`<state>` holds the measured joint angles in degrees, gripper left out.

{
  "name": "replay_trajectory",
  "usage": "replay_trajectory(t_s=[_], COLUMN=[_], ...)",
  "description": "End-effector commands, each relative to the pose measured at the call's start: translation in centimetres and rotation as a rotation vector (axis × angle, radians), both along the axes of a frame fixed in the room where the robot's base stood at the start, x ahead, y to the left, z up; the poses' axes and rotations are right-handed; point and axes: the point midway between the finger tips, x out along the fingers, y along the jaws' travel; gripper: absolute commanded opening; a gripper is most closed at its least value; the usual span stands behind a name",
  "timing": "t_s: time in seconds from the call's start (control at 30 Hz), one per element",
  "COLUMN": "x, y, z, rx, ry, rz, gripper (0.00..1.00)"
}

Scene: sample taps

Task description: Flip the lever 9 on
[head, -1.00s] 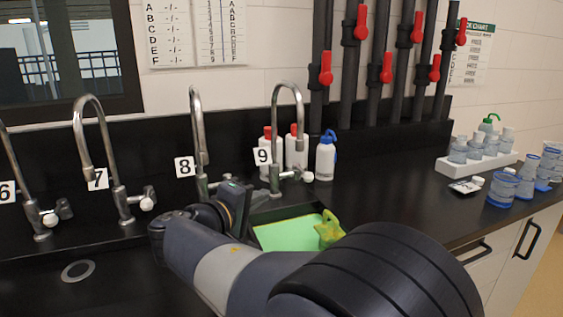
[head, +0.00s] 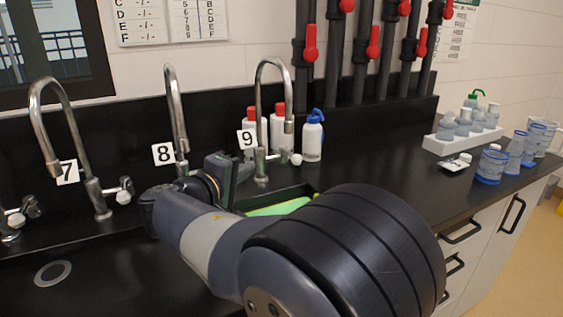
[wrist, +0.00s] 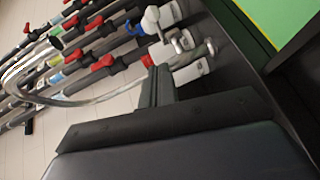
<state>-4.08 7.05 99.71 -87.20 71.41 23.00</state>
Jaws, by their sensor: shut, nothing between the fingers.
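Tap 9 (head: 259,112) is a chrome gooseneck at the back of the black counter, beside its white number 9 card (head: 246,139). Its side lever with a white knob (head: 296,159) points right at the tap's base. Whether the lever is on or off, I cannot tell. My gripper (head: 243,163) is just left of tap 9's base, apart from the lever in the picture; my arm covers part of the sink front. In the wrist view my gripper (wrist: 160,82) is shut and empty, with a curved chrome spout (wrist: 22,78) beyond it.
Tap 8 (head: 176,110) stands close to my gripper's left, tap 7 (head: 75,130) farther left. White bottles with red caps and a blue-topped bottle (head: 312,138) stand behind tap 9. A green tray (head: 278,207) lies partly behind my arm.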

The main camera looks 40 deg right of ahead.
Motion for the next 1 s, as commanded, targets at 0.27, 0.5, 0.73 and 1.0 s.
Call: replay_trajectory(t_s=[0.27,0.5,0.73,1.0], x=[1.7,2.3,1.4,1.3], y=[-4.9,-8.9,-10.8,-11.2], z=[-0.7,-1.4,-1.8,-1.9], rx=[0.0,-0.001,-0.001,-0.001], ry=[0.0,0.0,-0.001,0.0], rz=[-0.006,-0.005,-0.002,0.0], gripper=[0.0,0.0,0.0,0.0])
